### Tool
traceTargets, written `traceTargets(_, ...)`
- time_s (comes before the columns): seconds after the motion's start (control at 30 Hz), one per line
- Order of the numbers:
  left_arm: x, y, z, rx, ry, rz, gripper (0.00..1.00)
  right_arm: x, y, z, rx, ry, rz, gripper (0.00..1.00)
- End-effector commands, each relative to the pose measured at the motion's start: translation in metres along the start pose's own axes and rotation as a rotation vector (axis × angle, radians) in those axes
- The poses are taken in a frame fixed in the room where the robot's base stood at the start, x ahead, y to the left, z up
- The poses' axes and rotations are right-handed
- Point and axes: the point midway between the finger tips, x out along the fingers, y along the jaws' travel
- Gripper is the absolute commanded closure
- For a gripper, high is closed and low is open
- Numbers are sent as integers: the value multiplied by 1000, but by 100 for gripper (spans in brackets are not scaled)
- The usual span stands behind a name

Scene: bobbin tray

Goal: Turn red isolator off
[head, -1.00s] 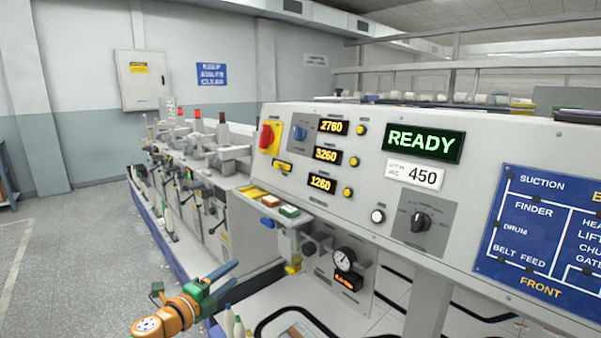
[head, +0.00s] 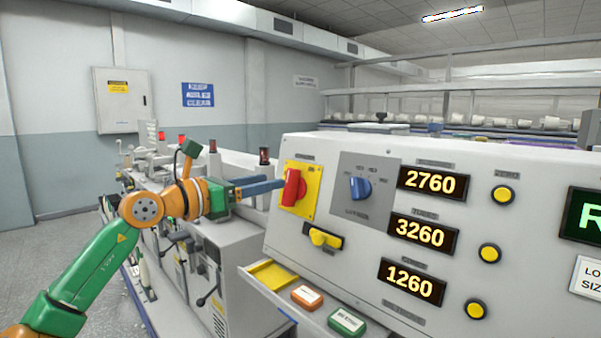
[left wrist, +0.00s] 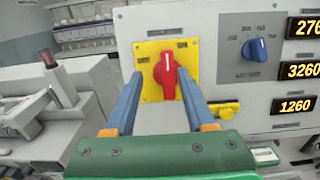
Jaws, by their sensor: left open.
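The red isolator (head: 292,188) is a rotary handle on a yellow plate (head: 311,193) at the left end of the grey panel. In the left wrist view the red handle (left wrist: 166,75) stands upright, slightly tilted, on its yellow plate (left wrist: 150,92). My left gripper (head: 280,185) is at the handle in the head view. In the left wrist view its two blue fingers (left wrist: 162,88) are open, one on each side of the handle, with gaps between. Whether the tips reach the handle's depth is hard to tell. My right gripper is not in view.
A blue rotary knob (head: 360,188) sits right of the isolator. A yellow switch (head: 324,239) is just below it. Amber displays (head: 433,184) with yellow buttons are further right. Machinery (head: 213,260) stands at left.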

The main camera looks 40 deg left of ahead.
Motion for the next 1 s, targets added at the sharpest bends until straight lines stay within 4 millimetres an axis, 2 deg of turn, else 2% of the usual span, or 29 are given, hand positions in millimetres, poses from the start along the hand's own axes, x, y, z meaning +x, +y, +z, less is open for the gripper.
traceTargets(0.1,26,-2,6,-1,2,-5,45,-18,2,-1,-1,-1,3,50)
traceTargets(0.3,58,-1,4,-2,1,-4,45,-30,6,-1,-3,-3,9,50)
traceTargets(0.57,63,-1,1,-1,0,-3,45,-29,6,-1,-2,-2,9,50)
traceTargets(0.6,63,-1,1,-1,0,-3,48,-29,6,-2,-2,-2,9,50)
traceTargets(0.8,63,-1,1,-1,0,-3,100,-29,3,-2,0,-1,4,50)
traceTargets(1.0,63,-1,1,-3,0,-2,100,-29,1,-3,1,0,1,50)
